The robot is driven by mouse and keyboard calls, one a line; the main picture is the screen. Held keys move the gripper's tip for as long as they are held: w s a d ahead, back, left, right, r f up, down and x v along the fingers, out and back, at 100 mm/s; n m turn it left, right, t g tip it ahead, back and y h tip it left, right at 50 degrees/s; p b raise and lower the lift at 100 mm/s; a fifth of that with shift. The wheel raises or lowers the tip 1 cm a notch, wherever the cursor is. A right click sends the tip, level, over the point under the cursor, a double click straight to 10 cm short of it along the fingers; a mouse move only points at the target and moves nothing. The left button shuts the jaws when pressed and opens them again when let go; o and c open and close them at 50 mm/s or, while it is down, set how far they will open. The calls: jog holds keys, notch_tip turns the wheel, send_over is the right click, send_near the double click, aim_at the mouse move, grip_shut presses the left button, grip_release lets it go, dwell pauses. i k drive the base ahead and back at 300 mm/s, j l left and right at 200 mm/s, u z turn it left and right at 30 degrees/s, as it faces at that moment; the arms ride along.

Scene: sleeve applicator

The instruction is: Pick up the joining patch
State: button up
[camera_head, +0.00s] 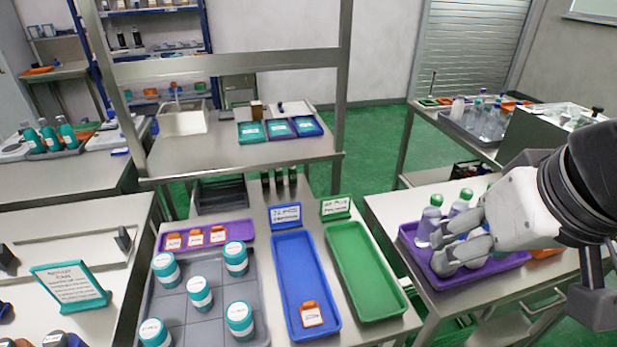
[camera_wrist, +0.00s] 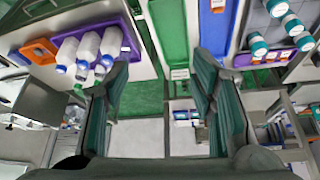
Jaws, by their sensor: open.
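No piece is plainly marked as the joining patch; small orange pieces with white labels are the likely match. Several orange pieces (camera_head: 196,237) lie in a row in a small purple tray (camera_head: 246,224); they also show in the wrist view (camera_wrist: 285,55). One orange piece (camera_head: 312,313) lies alone at the near end of the blue tray (camera_head: 290,255). My gripper (camera_head: 437,252) is open and empty on the right, in front of the purple bottle tray in the head view. In the wrist view my gripper's fingers (camera_wrist: 160,66) are apart with nothing between them.
A green tray (camera_head: 362,262) lies right of the blue one. A grey tray (camera_head: 190,297) holds several teal-lidded white jars. A purple tray (camera_head: 478,275) on the right holds bottles. Metal frame posts (camera_head: 342,85) stand behind the trays. A teal sign (camera_head: 72,283) stands left.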

aim_at(311, 316)
jog(key=k+j+z, duration=0.25)
jog(key=j, duration=0.15)
jog(key=k+j+z, duration=0.2)
jog(key=j, duration=0.15)
jog(key=k+j+z, duration=0.1)
jog(key=j+z, duration=0.15)
jog(key=j, duration=0.1)
